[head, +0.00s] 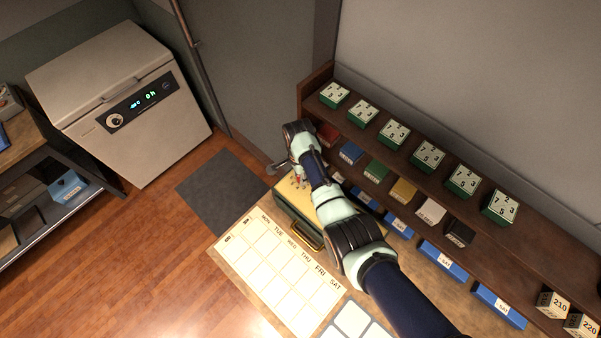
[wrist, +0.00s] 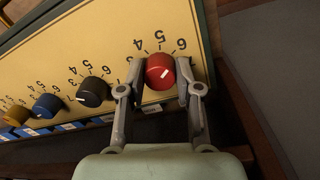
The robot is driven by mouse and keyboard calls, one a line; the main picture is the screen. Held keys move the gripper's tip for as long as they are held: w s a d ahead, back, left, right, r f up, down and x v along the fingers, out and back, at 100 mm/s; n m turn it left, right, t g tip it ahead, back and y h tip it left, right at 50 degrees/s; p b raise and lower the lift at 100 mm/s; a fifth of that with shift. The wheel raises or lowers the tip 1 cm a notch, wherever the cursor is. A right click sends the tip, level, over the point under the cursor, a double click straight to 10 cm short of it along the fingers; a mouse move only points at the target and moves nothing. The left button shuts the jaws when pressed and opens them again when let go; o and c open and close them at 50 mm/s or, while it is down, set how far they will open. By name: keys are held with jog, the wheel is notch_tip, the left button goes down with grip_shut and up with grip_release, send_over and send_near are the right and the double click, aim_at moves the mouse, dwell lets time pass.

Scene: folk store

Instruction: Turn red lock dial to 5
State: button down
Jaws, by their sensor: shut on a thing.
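The red lock dial (wrist: 160,72) is a round knob with a white pointer line, on the yellow panel (wrist: 60,50) of a lock box. In the wrist view my gripper (wrist: 160,80) has one finger on each side of the red dial and is shut on it. The white line slants toward the upper right, near the 6 printed beside the dial. A 5 and a 4 are printed to the left of that 6. In the head view my arm covers much of the yellow-topped box (head: 285,206), and the red dial is hard to make out.
A black dial (wrist: 92,91), a blue dial (wrist: 46,105) and an orange dial (wrist: 15,115) sit left of the red one. A wooden shelf (head: 440,165) with number blocks stands behind the box. A calendar sheet (head: 275,265) lies in front.

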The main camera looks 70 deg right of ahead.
jog(key=n+p, duration=0.1)
jog(key=n, duration=0.5)
jog(key=shift+n, duration=0.3)
dwell(0.4)
jog(key=c, duration=0.8)
grip_release()
jog(key=r, duration=1.2)
jog(key=shift+w, duration=0.2)
